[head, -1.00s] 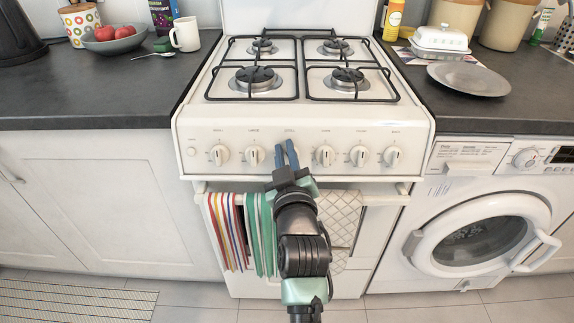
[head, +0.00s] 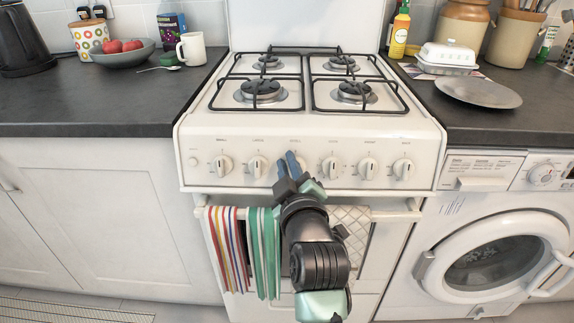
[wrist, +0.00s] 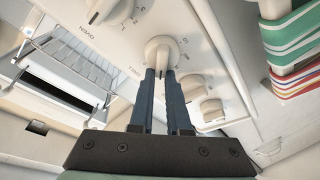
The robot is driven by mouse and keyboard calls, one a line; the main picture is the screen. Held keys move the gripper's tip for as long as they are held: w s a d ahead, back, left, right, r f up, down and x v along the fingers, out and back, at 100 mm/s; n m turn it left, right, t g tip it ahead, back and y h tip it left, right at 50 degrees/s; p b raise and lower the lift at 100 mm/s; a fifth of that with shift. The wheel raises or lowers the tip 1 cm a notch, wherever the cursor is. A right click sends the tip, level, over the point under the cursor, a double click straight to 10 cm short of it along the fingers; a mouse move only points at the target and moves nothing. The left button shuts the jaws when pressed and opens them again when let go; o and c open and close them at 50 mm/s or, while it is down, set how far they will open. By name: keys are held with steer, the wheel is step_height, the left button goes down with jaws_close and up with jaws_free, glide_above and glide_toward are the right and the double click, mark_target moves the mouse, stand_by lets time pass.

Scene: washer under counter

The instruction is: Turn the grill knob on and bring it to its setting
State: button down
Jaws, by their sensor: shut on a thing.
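A dark pointer line shows on that knob.
Neighbouring knobs (head: 257,167) and (head: 333,167) stand close on both sides. Striped towels (head: 262,252) and a lattice-patterned cloth (head: 350,216) hang on the rail below. A washing machine (head: 490,240) stands at the right. The hob (head: 305,119) above holds no pans.

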steer(key=shift+d+f, duration=0.6)
steer(key=shift+f, duration=0.05)
steer(key=c, duration=0.5)
jaws_free()
steer(key=shift+r, duration=0.1)
steer(key=shift+a+r, duration=0.2)
steer(key=v, duration=1.3)
steer(key=shift+p, duration=0.35)
jaws_close()
